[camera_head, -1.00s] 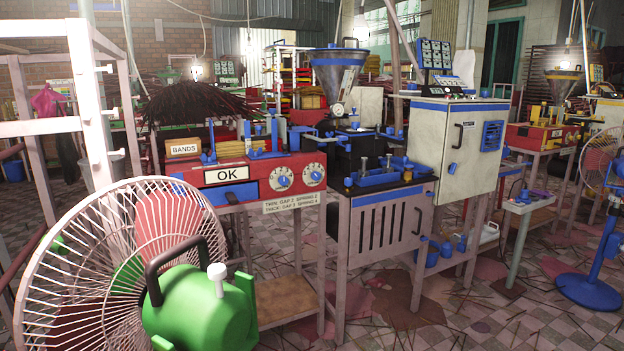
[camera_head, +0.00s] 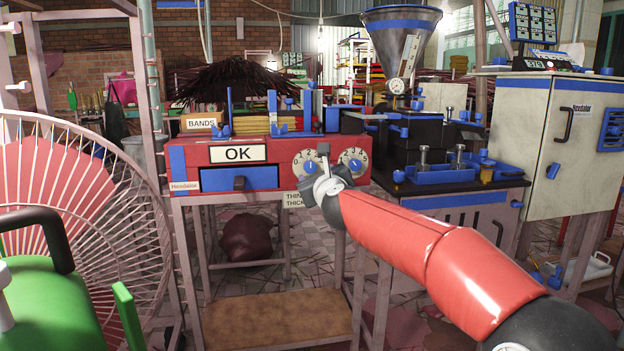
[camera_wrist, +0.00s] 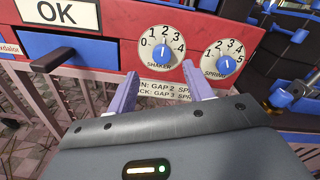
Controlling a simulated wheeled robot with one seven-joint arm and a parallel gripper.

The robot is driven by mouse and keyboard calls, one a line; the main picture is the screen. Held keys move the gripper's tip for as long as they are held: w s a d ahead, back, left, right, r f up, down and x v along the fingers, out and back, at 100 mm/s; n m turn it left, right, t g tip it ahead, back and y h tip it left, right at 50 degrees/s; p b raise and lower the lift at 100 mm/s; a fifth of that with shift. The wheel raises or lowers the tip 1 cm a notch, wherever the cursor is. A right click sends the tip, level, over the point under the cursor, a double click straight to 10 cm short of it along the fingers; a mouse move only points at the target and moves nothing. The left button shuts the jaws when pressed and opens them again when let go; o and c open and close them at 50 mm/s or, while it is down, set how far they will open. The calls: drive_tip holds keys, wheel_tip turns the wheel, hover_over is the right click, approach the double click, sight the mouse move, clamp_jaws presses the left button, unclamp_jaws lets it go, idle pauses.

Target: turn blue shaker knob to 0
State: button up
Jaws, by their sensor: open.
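The shaker dial has a blue knob (camera_wrist: 161,50) on a white disc numbered 0 to 4, with 0 at the left. Its white mark points up, near 2. In the head view this blue knob (camera_head: 310,167) is on the red machine's front, partly behind my gripper. My gripper (camera_wrist: 162,90) is open and empty in the wrist view. Its two pale fingers reach toward the panel, below and to either side of the shaker dial, with the knob between their lines. No contact shows. In the head view my gripper (camera_head: 324,168) is small and partly blurred into the dials.
A second dial, marked spring, has a blue knob (camera_wrist: 226,64) close to the right finger. A blue drawer (camera_head: 238,179) with a dark handle lies left of the dials. A black machine (camera_head: 450,175) stands at the right.

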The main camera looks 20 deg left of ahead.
sight(310, 166)
drive_tip(key=shift+m, duration=0.5)
drive_tip(key=p+x, duration=0.4)
drive_tip(key=x, duration=0.3)
drive_tip(key=shift+w+p, duration=0.25)
drive_tip(key=shift+p, duration=0.1)
drive_tip(key=shift+w+a+f, duration=0.15)
drive_tip(key=shift+w+a, duration=0.15)
drive_tip(key=shift+w, duration=0.15)
drive_tip(key=c, duration=1)
drive_tip(key=shift+o, duration=0.2)
